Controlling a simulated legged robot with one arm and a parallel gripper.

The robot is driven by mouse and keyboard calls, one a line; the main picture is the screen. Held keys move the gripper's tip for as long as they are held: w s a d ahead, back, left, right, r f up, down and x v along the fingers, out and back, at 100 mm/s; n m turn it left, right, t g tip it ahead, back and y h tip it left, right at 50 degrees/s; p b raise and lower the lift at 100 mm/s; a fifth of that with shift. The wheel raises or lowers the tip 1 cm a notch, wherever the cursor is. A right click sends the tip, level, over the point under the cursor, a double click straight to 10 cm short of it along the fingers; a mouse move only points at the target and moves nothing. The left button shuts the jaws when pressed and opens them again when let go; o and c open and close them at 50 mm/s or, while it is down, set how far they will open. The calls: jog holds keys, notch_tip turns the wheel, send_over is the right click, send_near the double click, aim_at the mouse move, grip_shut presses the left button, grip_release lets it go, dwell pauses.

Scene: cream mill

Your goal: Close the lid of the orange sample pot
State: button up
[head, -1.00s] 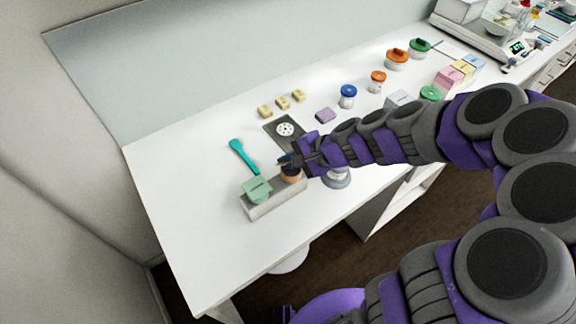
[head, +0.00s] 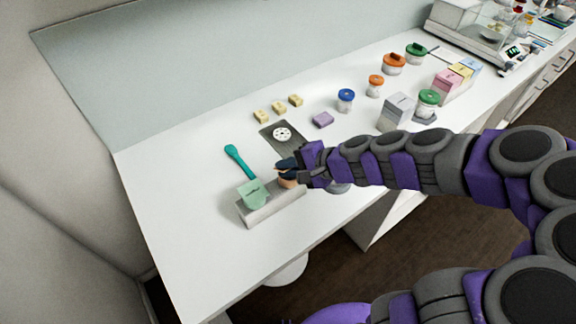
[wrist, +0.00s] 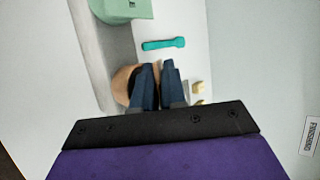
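The peach-orange pot (head: 288,182) sits in the right end of a pale grey holder (head: 268,212), with a green pot (head: 253,194) at its left. My gripper (head: 286,165) is right over the orange pot, with its dark blue fingertips at the pot's top. In the wrist view the pot's rounded orange edge (wrist: 122,84) shows left of the fingers (wrist: 158,66), with a dark area inside it. The fingers are close together with a narrow gap. They hide much of the pot, so its lid's position and any contact are unclear.
A teal spoon-like tool (head: 238,160) lies behind the holder. A dark plate with a white disc (head: 282,134), yellow blocks (head: 278,107) and a purple block (head: 322,120) lie further back. Lidded jars, one orange-lidded (head: 375,86), stand right. The table's front left is clear.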

jog(key=o, duration=0.3)
jog(key=shift+p, duration=0.3)
